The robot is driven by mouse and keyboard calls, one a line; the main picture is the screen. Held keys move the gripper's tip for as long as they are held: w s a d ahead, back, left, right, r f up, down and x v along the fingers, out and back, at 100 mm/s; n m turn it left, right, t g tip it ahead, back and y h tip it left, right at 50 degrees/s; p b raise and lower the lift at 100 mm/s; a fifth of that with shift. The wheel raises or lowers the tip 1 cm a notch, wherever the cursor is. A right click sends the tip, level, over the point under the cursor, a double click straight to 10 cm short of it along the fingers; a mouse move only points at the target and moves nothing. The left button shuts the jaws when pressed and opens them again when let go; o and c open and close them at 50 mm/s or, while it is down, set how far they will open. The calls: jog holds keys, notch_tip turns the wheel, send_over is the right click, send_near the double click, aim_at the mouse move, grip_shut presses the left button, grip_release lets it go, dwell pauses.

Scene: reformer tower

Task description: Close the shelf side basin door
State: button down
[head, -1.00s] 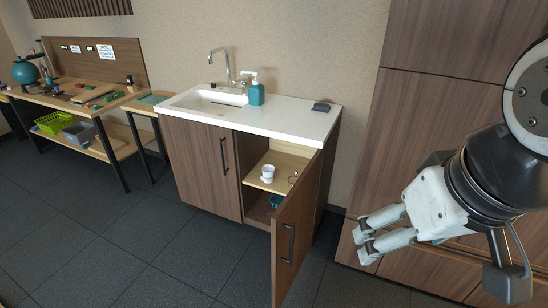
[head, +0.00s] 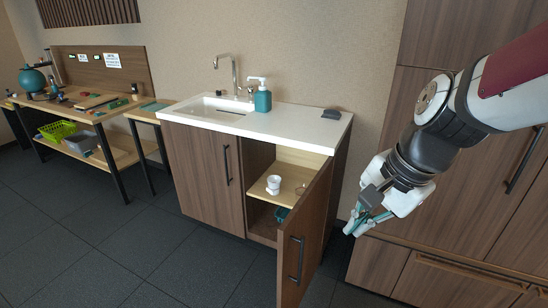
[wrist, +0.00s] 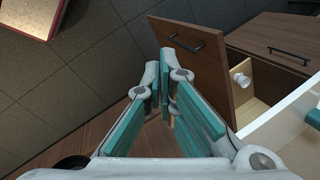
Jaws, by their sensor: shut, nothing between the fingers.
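The basin cabinet's right door (head: 308,232) stands wide open, its black handle (head: 295,262) on the outer face. It also shows in the wrist view (wrist: 207,72). Behind it the open compartment has a wooden shelf (head: 287,192) with a white cup (head: 273,184) on it. The left door (head: 205,175) is shut. My gripper (head: 352,229) is to the right of the open door, apart from it and holding nothing. In the wrist view its teal-padded fingers (wrist: 164,60) are together at their tips, with the door beyond them.
Tall wooden cabinets (head: 460,210) stand close on the right. A workbench is at the left. The floor before the left door is clear.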

jog(key=w+d+f+m+b, duration=0.2)
jog(key=w+f+m+b, duration=0.15)
jog(key=f, duration=0.35)
jog(key=w+d+f+m+y+b, duration=0.1)
jog(key=w+f+m+b, duration=0.1)
jog(key=w+f+m, duration=0.45)
jog(key=w+d+f+m+b, duration=0.2)
jog(key=w+f+m, duration=0.1)
jog(key=f, duration=0.5)
jog(key=w+a+f+b, duration=0.4)
jog(key=a+f, duration=0.2)
jog(key=f, duration=0.3)
jog(key=shift+a+f, duration=0.2)
jog(key=shift+a, duration=0.2)
jog(key=shift+w, duration=0.15)
